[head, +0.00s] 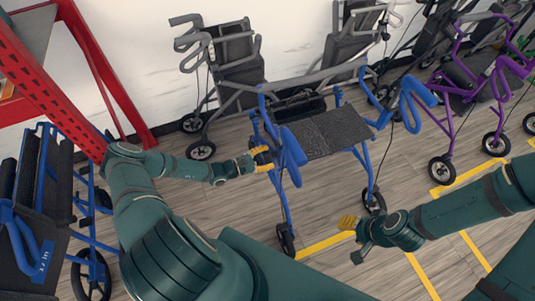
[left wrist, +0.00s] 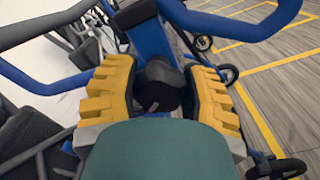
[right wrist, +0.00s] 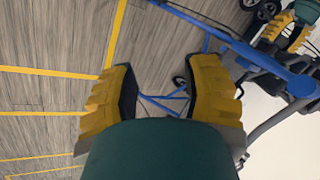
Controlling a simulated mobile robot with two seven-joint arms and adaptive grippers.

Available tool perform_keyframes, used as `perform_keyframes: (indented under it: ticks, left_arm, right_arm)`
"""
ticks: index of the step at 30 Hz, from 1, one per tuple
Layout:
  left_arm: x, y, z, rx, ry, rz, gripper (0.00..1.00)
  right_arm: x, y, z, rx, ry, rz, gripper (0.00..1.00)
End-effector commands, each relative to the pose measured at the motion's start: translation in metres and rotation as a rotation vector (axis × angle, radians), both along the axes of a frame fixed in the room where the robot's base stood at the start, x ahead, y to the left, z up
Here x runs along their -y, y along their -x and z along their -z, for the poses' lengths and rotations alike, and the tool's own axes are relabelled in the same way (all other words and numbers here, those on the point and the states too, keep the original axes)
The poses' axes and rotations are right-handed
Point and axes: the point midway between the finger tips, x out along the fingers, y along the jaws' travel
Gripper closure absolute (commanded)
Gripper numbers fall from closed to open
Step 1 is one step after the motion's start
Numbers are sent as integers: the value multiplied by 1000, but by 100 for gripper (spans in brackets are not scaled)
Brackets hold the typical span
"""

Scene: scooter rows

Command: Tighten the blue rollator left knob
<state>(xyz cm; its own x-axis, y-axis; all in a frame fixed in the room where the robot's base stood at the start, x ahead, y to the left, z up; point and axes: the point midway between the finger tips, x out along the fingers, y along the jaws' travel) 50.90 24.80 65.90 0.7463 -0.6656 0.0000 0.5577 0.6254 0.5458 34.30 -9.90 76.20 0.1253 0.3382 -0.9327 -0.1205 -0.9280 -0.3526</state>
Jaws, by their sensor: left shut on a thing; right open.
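The blue rollator (head: 283,205) stands in the middle of the head view, with a dark seat (head: 330,132) and blue handles. My left gripper (head: 262,160) is at the rollator's left side. In the left wrist view a black knob (left wrist: 158,85) sits between the yellow fingers of that gripper (left wrist: 158,92), which is shut on it. In the head view the gripper mostly hides the knob. My right gripper (head: 348,222) is open and empty, low in front of the rollator's right side. The right wrist view shows its fingers (right wrist: 165,92) apart, with blue frame tubes beyond them.
A grey rollator (head: 225,75) stands behind by the white wall. A purple rollator (head: 465,100) is at the right. Another blue rollator (head: 40,215) is at the lower left, beside a red shelf rack (head: 45,100). Yellow lines (head: 325,243) mark the open wooden floor.

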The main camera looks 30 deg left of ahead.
Motion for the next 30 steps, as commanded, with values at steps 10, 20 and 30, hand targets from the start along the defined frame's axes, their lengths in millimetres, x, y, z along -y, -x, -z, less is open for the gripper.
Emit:
perform_keyframes:
  ticks: [10, 20, 30]
  left_arm:
    - [1, 1, 0, 216, -244, -2, 90]
    - [1, 1, 2, 426, -479, -3, 90]
    - [1, 1, 4, 641, -720, -3, 90]
  right_arm:
    - [1, -5, -16, 11, 2, 9, 53]
    - [1, -9, -26, 19, 5, 15, 53]
    - [2, -11, -33, 26, 6, 20, 53]
